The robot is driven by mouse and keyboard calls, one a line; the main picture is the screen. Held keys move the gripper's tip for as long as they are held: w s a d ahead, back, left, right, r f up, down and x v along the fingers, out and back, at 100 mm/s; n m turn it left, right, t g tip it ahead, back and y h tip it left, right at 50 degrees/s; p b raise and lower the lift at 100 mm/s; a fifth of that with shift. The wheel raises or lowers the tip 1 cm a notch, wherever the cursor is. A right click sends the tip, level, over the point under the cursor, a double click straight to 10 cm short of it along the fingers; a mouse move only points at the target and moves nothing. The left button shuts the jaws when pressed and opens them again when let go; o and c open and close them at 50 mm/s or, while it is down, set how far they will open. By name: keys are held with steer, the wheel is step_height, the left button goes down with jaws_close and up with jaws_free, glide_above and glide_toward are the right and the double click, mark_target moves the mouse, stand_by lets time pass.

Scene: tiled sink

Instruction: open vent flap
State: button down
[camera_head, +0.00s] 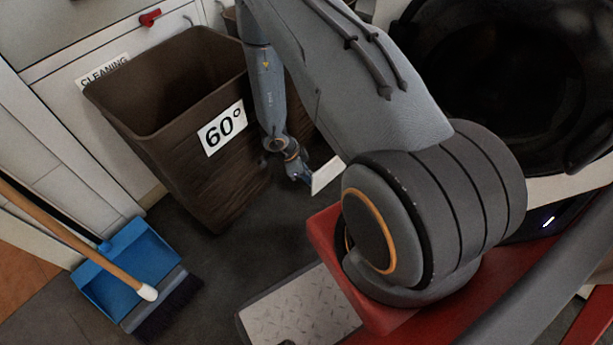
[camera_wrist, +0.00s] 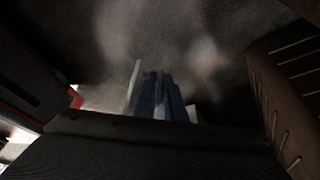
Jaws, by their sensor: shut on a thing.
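No vent flap can be made out for certain in either view. My gripper (camera_head: 301,173) is low in the head view, just right of the brown bin marked 60°. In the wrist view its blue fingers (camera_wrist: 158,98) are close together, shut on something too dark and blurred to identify. A pale, thin strip lies along the left of the fingers. A white piece (camera_head: 326,176) shows beside the gripper in the head view; whether the gripper touches it is unclear. My arm hides much of the area to its right.
The brown bin (camera_head: 188,165) stands close left of my forearm. A blue dustpan (camera_head: 125,262) and a wooden-handled broom (camera_head: 85,240) are at lower left. A white cabinet labelled CLEANING (camera_head: 104,72) is behind the bin. Dark floor is clear between dustpan and bin.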

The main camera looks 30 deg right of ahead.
steer(key=shift+w+d+r, duration=0.2)
steer(key=shift+d+r, duration=0.05)
steer(key=shift+d, duration=0.15)
steer(key=c, duration=1.9)
jaws_free()
steer(key=shift+s+d, duration=0.1)
steer(key=shift+d, duration=0.05)
steer(key=shift+o, duration=0.2)
steer(key=shift+s+a+f, duration=0.1)
steer(key=shift+s+a, duration=0.1)
steer(key=shift+a, duration=0.1)
steer(key=p+v, duration=0.2)
steer(key=v, duration=0.5)
steer(key=shift+a+r, duration=0.2)
steer(key=shift+r, duration=0.15)
steer(key=shift+w, duration=0.1)
